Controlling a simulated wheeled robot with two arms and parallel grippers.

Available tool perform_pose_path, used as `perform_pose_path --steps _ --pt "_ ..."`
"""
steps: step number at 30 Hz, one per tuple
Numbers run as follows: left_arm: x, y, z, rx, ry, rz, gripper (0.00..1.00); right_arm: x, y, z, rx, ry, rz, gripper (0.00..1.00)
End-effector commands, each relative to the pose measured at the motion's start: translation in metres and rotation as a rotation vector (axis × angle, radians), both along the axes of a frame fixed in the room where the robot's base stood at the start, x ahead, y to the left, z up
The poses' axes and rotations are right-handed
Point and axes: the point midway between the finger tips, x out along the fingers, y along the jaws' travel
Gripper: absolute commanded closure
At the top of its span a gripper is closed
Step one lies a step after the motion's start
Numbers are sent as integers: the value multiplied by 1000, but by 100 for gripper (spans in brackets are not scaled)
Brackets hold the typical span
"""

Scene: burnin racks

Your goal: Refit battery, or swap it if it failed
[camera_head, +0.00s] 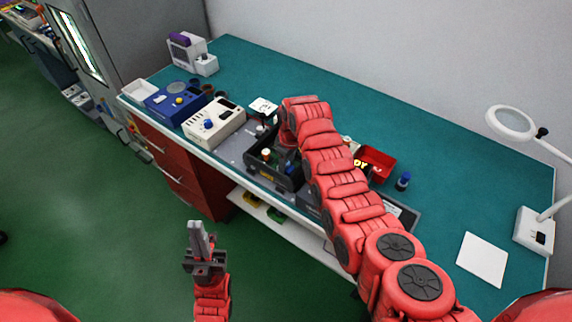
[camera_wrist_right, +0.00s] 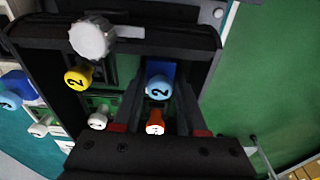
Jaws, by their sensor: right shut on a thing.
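A black open box (camera_head: 258,172) stands on a grey mat near the front of the bench; it also fills much of the right wrist view (camera_wrist_right: 45,60). In the right wrist view my right gripper (camera_wrist_right: 158,100) is shut on a blue battery (camera_wrist_right: 158,88) with a light-blue cap marked 2. The battery is at the box, but how deep it sits I cannot tell. An orange-and-white knob (camera_wrist_right: 155,122) is close by, between the fingers. In the head view my arm hides the right gripper. My left gripper (camera_head: 200,240) is shut and empty, in front of the bench.
A yellow knob marked 2 (camera_wrist_right: 78,78), a white knob (camera_wrist_right: 97,121) and a grey round knob (camera_wrist_right: 92,38) are on the box. A cream device (camera_head: 214,124) and blue device (camera_head: 175,103) stand left of it. A red bin (camera_head: 376,162) stands right.

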Motion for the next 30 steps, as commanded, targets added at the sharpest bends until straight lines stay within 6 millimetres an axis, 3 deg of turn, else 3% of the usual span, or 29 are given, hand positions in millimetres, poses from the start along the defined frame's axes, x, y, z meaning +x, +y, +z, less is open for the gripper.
perform_pose_path --steps 3,4,9,20,30 --pt "0 0 0 0 0 0 100 -1 0 -2 -1 3 0 100" --pt "0 0 0 0 0 0 100 -1 0 -2 -1 4 0 55" --pt "0 0 0 0 0 0 100 -2 0 -2 -1 5 0 24" --pt "0 0 0 0 0 0 100 -3 1 -1 0 7 3 23" --pt "0 0 7 0 0 0 100 -1 1 25 1 2 1 23"
